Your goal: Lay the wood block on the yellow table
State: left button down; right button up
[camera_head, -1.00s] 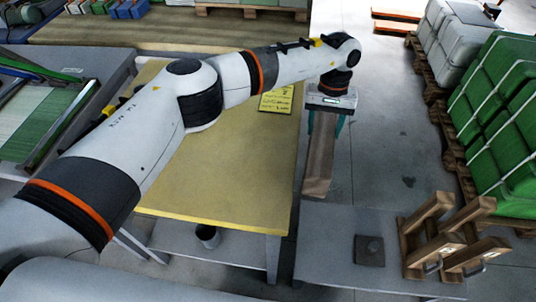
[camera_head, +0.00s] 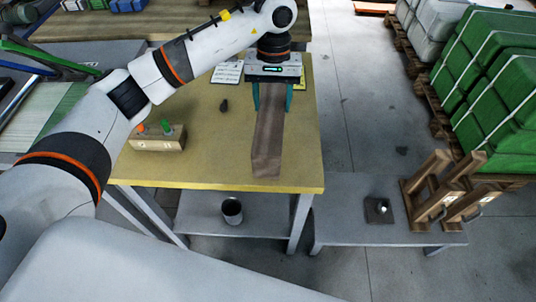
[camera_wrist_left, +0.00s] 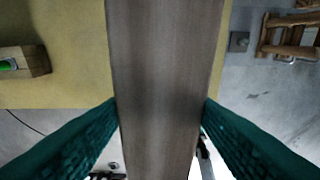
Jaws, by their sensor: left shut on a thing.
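The wood block (camera_head: 268,140) is a long brown bar. My left gripper (camera_head: 272,104), with teal fingers, is shut on it, one finger on each long side. The block is over the right part of the yellow table (camera_head: 215,155), its near end toward the table's front edge. I cannot tell whether it touches the top. In the left wrist view the block (camera_wrist_left: 165,60) runs between both fingers (camera_wrist_left: 160,108), with the yellow tabletop (camera_wrist_left: 75,65) on both sides. The right gripper is not in view.
A wooden holder (camera_head: 157,142) with orange and green pieces stands on the table at left. A small dark object (camera_head: 224,105) and paper cards (camera_head: 227,72) lie behind it. A low grey bench (camera_head: 345,215) with wooden frames (camera_head: 430,195) is at right. A cup (camera_head: 232,211) stands on the lower shelf.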

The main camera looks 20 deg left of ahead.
pick_arm(q)
notch_tip(320, 180, down, 5)
jog(key=shift+r+p, duration=0.1)
jog(key=shift+p, duration=0.55)
jog(key=shift+f+p, duration=0.5)
jog(key=shift+f, duration=2.05)
jog(key=c, duration=0.5)
grip_release()
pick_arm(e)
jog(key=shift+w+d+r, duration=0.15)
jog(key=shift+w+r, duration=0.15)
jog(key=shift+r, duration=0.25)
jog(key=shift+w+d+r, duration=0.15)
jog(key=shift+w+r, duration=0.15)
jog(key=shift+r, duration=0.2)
